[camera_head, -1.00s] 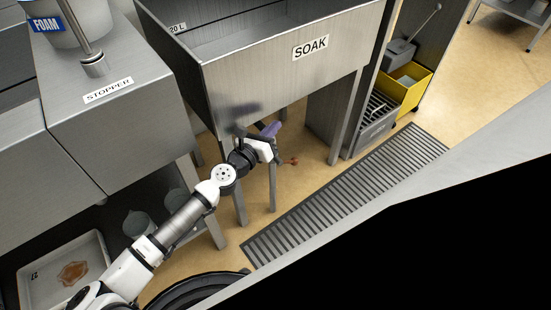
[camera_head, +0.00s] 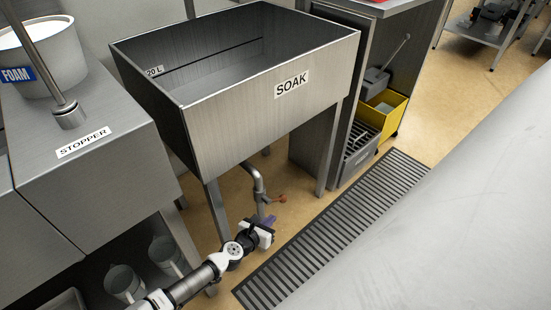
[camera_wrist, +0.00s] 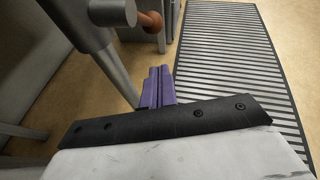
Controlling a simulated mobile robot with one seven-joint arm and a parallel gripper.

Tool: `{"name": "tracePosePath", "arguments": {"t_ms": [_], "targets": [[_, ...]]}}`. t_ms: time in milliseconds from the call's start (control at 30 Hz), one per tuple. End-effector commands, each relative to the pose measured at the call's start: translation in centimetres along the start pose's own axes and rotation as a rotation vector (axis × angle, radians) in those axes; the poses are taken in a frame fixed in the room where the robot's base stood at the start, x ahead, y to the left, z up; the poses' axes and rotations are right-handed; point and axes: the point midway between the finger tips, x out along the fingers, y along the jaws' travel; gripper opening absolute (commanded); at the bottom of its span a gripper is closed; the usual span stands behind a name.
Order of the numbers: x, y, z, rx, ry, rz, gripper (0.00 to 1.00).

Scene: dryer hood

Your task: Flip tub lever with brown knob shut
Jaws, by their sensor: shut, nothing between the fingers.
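The SOAK tub (camera_head: 240,120) is an open steel basin on legs in the head view. Below it a grey drain pipe (camera_head: 255,180) curves down. The lever's brown knob (camera_head: 282,198) sticks out to the right of the pipe. In the wrist view the brown knob (camera_wrist: 152,21) is at the top, beside the grey valve body (camera_wrist: 112,12). My gripper (camera_head: 268,220) is just below and left of the knob in the head view. Its purple fingers (camera_wrist: 158,86) are together, empty, and apart from the knob in the wrist view.
A slatted floor grate (camera_head: 335,230) lies right of the tub legs. A steel counter marked STOPPER (camera_head: 85,140) stands at left with a FOAM bucket (camera_head: 45,55). A yellow bin (camera_head: 382,112) and a grey crate (camera_head: 358,155) are at right. Floor around the knob is open.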

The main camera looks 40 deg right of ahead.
Motion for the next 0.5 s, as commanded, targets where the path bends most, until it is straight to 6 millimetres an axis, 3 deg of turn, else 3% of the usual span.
{"name": "tracePosePath", "arguments": {"t_ms": [33, 200, 500], "targets": [[1.2, -0.2, -0.1, -0.001, 0.0, -0.002, 0.0], [2.6, -0.1, 1.7, 0.002, 0.001, -0.001, 0.0], [3.8, 0.0, 2.8, -0.002, 0.001, 0.001, 0.0]]}}
